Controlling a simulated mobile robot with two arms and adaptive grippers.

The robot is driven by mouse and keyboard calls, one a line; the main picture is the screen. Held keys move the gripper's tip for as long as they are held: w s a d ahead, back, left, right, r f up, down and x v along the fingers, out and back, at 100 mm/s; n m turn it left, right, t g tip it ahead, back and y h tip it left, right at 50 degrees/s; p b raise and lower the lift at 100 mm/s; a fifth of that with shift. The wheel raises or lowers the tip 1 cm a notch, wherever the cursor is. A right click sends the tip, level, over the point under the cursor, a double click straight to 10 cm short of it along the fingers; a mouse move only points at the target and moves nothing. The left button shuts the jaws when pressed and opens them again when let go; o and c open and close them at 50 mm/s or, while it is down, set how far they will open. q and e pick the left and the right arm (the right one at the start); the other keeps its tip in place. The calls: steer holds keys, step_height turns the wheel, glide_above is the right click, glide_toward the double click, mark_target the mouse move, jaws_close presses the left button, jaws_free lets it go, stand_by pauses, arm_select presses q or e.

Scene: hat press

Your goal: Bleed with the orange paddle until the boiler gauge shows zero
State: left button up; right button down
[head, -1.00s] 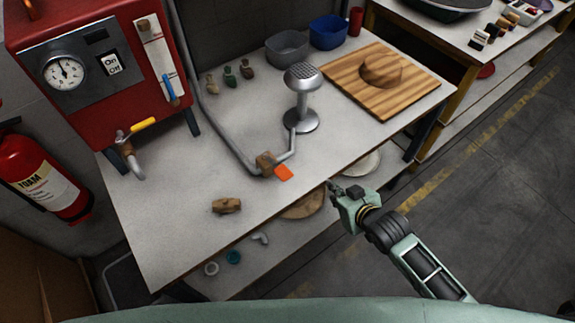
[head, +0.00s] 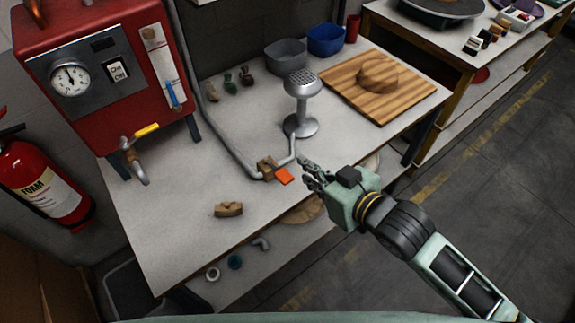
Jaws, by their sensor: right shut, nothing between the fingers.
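The orange paddle (head: 283,177) sticks out of a wooden valve block (head: 267,168) on the pipe along the table. The boiler (head: 105,85) is a red box at the left. Its gauge (head: 71,79) has a white dial with a needle pointing roughly upward; the numbers are too small to read. A steam head (head: 301,105) stands at the end of the pipe. My right gripper (head: 308,169) is shut and empty, just right of the paddle and apart from it in the picture. My left gripper is out of view.
A wooden piece (head: 229,210) lies near the table's front left. A wooden board with a hat block (head: 377,76) sits at the back right. A yellow-handled tap (head: 146,130) hangs from the boiler. The grey table (head: 165,235) is clear at the front left.

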steer(key=p, duration=0.2)
glide_above(291, 176)
steer(key=a, duration=0.1)
steer(key=f, duration=0.3)
steer(key=shift+w+a+f, duration=0.1)
steer(key=shift+a+f, duration=0.1)
steer(key=shift+f, duration=0.05)
steer(key=f, duration=0.2)
steer(key=shift+s+d+f+p, duration=0.1)
steer(key=shift+s+f+p, duration=0.1)
steer(key=shift+f+p, duration=0.15)
steer(key=shift+s+d+f, duration=0.15)
steer(key=shift+f, duration=0.6)
steer(key=shift+f, duration=0.1)
steer(key=f+b, duration=0.1)
steer(key=s+f+t+b, duration=0.1)
steer(key=shift+d+y+b, duration=0.4)
steer(key=shift+s+f, duration=0.1)
stand_by(3.5)
